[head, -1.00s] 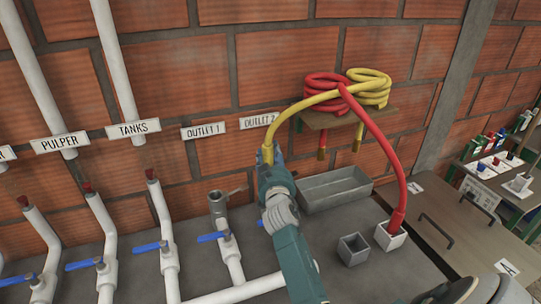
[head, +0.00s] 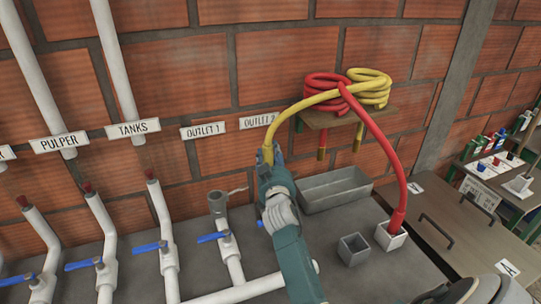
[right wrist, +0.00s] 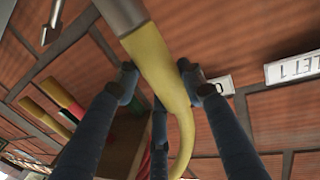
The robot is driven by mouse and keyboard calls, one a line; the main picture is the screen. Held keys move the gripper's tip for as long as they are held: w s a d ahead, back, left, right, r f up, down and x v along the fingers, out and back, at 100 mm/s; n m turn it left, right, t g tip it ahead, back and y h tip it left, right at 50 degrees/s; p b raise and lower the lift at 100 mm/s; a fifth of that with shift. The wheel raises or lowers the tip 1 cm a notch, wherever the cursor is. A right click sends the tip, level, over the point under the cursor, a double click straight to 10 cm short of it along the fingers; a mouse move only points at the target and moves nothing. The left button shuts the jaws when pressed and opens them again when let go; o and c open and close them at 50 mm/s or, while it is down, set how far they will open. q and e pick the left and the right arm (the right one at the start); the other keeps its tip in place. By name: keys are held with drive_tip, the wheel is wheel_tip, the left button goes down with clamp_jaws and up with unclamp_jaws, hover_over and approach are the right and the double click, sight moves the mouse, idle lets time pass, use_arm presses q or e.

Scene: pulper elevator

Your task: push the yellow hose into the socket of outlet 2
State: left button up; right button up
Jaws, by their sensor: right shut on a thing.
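The yellow hose (head: 300,103) arches from its coil on the shelf down to my right gripper (head: 267,158). My right gripper is shut on it near its lower end, below the OUTLET 2 sign (head: 258,121). In the right wrist view the yellow hose (right wrist: 160,65) runs between the fingers (right wrist: 160,85) and meets a grey metal cylinder (right wrist: 122,12) at the top edge. I cannot tell whether that cylinder is the socket or the hose's own fitting. The socket of outlet 2 is hidden behind my gripper and arm in the head view. My left gripper is out of view.
A grey fitting (head: 217,203) stands on the pipe left of my gripper. Blue valve handles (head: 150,247) line the pipes. A grey trough (head: 335,190) and an open grey box (head: 354,250) lie right of my arm. A red hose (head: 383,150) drops into a white box (head: 390,236).

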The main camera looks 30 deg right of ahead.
drive_tip(key=shift+f+b, duration=2.2)
drive_tip(key=shift+f, duration=0.05)
drive_tip(key=o, duration=1.2)
drive_tip(key=shift+o, duration=0.9)
drive_tip(key=shift+s, duration=0.1)
drive_tip(key=shift+f, duration=0.15)
drive_tip(key=v, duration=0.7)
drive_tip(key=shift+s+a, duration=0.15)
drive_tip(key=shift+a, duration=0.05)
drive_tip(key=shift+r, duration=0.25)
